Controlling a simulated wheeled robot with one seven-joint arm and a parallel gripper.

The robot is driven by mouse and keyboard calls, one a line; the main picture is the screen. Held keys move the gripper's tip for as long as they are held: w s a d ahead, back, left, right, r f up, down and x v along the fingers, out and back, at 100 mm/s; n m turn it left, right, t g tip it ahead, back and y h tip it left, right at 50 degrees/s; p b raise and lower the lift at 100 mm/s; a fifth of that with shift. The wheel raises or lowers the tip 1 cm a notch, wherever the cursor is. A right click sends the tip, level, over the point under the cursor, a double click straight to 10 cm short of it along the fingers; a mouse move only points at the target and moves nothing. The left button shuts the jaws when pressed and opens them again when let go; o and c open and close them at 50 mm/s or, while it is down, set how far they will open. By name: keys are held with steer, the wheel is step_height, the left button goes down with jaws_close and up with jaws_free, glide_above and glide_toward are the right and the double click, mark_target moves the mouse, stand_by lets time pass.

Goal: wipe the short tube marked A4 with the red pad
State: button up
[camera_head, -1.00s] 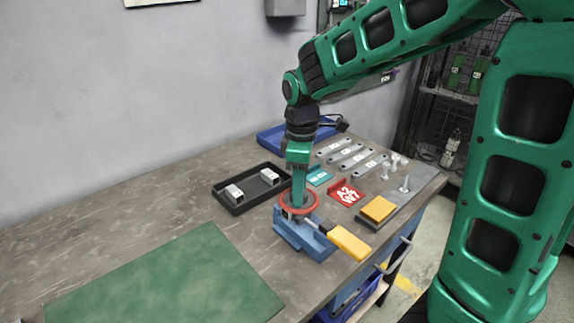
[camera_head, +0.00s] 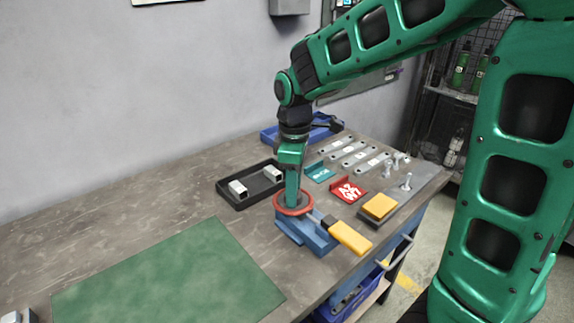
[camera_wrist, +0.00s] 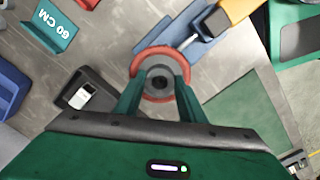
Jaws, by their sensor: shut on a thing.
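My gripper (camera_head: 292,203) points down over the blue fixture (camera_head: 312,238) and is shut on a round red pad (camera_wrist: 137,64) with a grey centre. In the head view the red pad (camera_head: 279,206) shows as a ring around the fingertips, over the fixture's back left part. I cannot tell whether it touches anything below. Two short silver tubes, one (camera_head: 238,189) at left and one (camera_head: 272,173) at right, lie in a black tray (camera_head: 238,206). No A4 mark is readable. What lies directly under the pad is hidden.
The fixture has a yellow handle (camera_head: 350,238). A red sign (camera_head: 348,190), a teal sign (camera_head: 319,172), flat brackets (camera_head: 355,158) and a yellow block (camera_head: 379,206) stand at the right. A blue tray (camera_head: 270,136) is behind. A green mat (camera_head: 165,280) lies clear in front left.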

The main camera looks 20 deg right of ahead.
steer(key=shift+s+a, duration=0.2)
steer(key=shift+a, duration=0.25)
steer(key=shift+d+r, duration=0.1)
steer(key=shift+r, duration=3.9)
